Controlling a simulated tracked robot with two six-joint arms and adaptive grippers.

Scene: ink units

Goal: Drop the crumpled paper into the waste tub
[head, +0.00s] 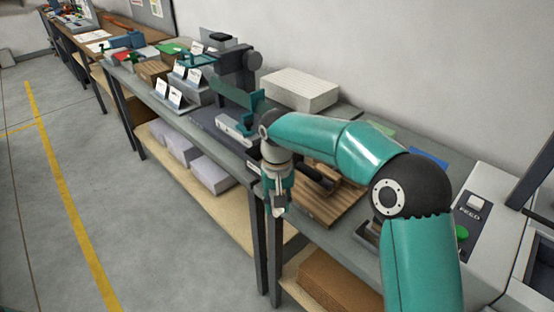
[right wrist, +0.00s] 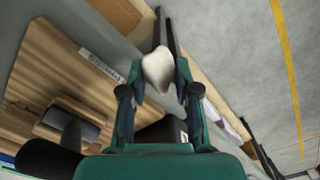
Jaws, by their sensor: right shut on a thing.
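The crumpled paper (right wrist: 158,69) is a small off-white lump between the fingertips of my right gripper (right wrist: 159,80) in the right wrist view. The fingers are shut on it from both sides. In the head view my right gripper (head: 277,203) points down at the front edge of the workbench, beside a slatted wooden board; the paper is too small to make out clearly there. I cannot pick out the waste tub for certain in either view. My left gripper is not in view.
The wooden board (head: 325,207) with dark-handled tools lies on the bench behind the gripper. A white ridged block (head: 300,88) stands farther back. A lower shelf (head: 225,205) holds pale packs. The floor (head: 60,180) at left is clear.

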